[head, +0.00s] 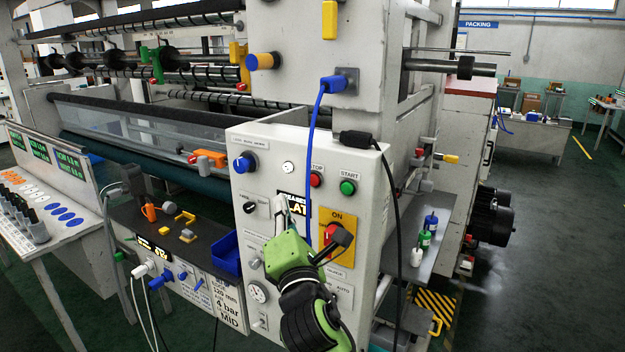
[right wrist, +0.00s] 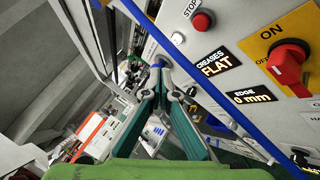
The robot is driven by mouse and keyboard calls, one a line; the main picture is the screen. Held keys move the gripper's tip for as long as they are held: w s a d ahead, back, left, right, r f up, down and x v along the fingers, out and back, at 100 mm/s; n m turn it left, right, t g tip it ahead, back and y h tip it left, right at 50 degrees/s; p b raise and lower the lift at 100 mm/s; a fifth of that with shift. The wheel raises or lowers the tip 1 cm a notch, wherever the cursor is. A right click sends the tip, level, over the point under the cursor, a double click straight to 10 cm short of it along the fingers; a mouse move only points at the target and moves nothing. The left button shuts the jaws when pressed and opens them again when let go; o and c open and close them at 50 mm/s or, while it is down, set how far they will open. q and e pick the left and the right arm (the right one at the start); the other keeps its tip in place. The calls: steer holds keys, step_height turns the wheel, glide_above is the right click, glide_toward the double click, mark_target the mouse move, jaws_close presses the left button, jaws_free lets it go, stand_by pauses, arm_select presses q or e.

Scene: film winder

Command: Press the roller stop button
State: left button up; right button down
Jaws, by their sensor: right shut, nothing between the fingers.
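The red stop button (head: 316,179) sits on the upper front of the white control cabinet, under a partly covered label and left of the green start button (head: 348,187). In the right wrist view the red button (right wrist: 201,21) is at the top, beside the word STOP. My right gripper (head: 284,197) is in front of the cabinet, below and left of the red button, with its fingers pointing up. The right wrist view shows its fingertips (right wrist: 160,66) together and empty, apart from the button. My left gripper is not in view.
A red rotary switch on a yellow plate (head: 347,217) sits below the buttons. A blue cable (head: 311,130) hangs down the cabinet front close to my right gripper. A black cable (head: 391,185) hangs at the right. The floor (head: 540,240) at right is open.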

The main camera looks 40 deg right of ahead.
mark_target(314, 180)
stand_by(0.3)
steer(key=shift+w+d, duration=0.6)
steer(key=shift+d, duration=0.75)
steer(key=shift+w+d, duration=0.55)
steer(key=shift+d, duration=0.85)
steer(key=shift+w+d, duration=0.6)
steer(key=shift+d, duration=0.75)
steer(key=shift+w+d, duration=0.15)
steer(key=shift+d, duration=0.25)
